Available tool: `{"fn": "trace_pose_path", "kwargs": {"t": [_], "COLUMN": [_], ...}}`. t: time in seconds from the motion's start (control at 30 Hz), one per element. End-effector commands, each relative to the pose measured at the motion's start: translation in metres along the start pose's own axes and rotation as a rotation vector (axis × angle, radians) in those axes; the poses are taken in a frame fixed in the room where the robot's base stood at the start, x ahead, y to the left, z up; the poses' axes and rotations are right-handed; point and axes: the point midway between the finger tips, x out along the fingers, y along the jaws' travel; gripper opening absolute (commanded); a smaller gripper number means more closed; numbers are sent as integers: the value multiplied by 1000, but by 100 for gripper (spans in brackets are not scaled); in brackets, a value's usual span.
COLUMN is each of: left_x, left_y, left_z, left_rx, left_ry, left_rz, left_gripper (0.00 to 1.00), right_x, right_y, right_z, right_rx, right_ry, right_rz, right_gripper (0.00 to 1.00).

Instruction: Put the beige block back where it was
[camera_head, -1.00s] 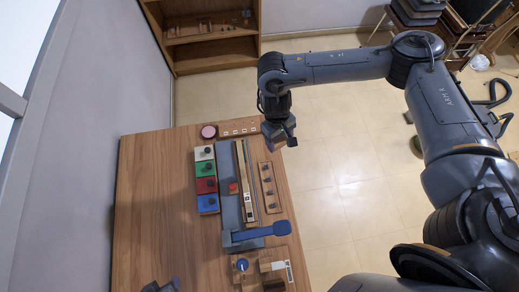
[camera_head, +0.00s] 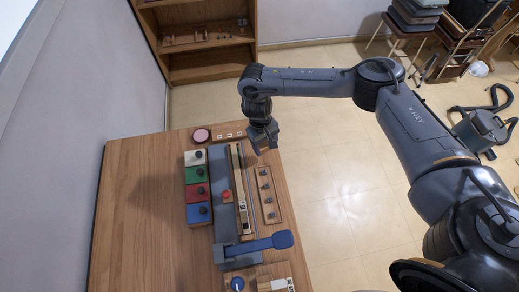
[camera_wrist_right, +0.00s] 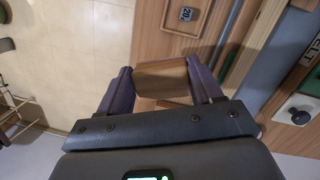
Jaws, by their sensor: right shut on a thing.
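My right gripper (camera_head: 264,140) is above the table's far right corner, near the end of the slotted wooden tray. In the right wrist view, its two dark fingers (camera_wrist_right: 162,90) are shut on a beige-brown wooden block (camera_wrist_right: 162,78), gripped from both sides. In the head view the block cannot be made out clearly at the fingertips. My left gripper is not in view.
The table's left part is clear.

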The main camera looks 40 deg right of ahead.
Motion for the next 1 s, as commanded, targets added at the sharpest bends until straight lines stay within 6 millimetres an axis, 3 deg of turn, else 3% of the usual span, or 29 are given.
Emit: {"fn": "trace_pose_path", "kwargs": {"t": [0.1,0.27,0.47,0.73,1.0], "left_x": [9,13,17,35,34], "left_y": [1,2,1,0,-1], "left_z": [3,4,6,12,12], "left_rx": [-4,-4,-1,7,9], "left_ry": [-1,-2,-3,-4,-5], "left_rz": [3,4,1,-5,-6], "left_gripper": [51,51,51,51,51], "right_x": [9,12,19,51,51], "right_y": [-5,-7,-8,-10,-9], "right_z": [-17,-28,-30,-35,-35], "right_rx": [2,1,0,1,0], "right_ry": [1,1,0,-1,0], "right_rz": [0,0,-1,-1,-1], "right_gripper": [0,0,0,0,0]}}
